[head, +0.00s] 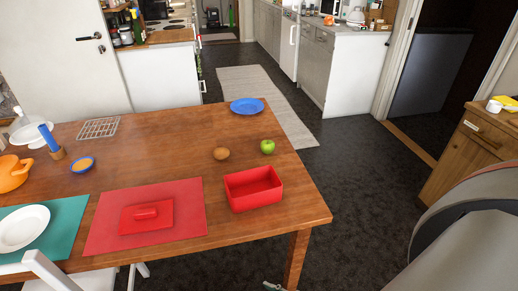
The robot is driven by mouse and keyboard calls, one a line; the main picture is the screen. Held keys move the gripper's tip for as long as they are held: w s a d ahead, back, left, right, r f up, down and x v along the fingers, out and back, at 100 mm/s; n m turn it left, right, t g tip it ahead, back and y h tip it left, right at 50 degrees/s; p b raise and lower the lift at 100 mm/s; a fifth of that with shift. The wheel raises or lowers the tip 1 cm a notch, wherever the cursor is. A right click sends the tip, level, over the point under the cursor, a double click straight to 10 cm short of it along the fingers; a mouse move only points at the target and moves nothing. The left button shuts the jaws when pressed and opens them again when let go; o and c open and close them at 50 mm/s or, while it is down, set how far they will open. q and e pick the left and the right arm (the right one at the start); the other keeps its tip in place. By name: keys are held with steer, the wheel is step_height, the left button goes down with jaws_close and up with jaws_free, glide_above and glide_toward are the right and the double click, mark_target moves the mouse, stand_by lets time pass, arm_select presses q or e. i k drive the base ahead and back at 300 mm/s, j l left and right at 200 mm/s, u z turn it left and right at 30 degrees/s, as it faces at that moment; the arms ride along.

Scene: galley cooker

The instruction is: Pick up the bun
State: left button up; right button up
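The bun (221,153) is a small round brown thing resting on the wooden table (160,155), right of its middle. It stands apart from the green apple (267,146) to its right and from the red box below it in the picture. Nothing covers it.
An open red box (253,188) and a red lid (146,215) on a red mat (105,220) lie nearer. A blue plate (247,106) is behind. Table around the bun is clear.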

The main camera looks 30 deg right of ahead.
mark_target(219, 154)
steer(key=z, duration=0.65)
steer(key=k+j+z, duration=0.15)
steer(key=i+l, duration=0.05)
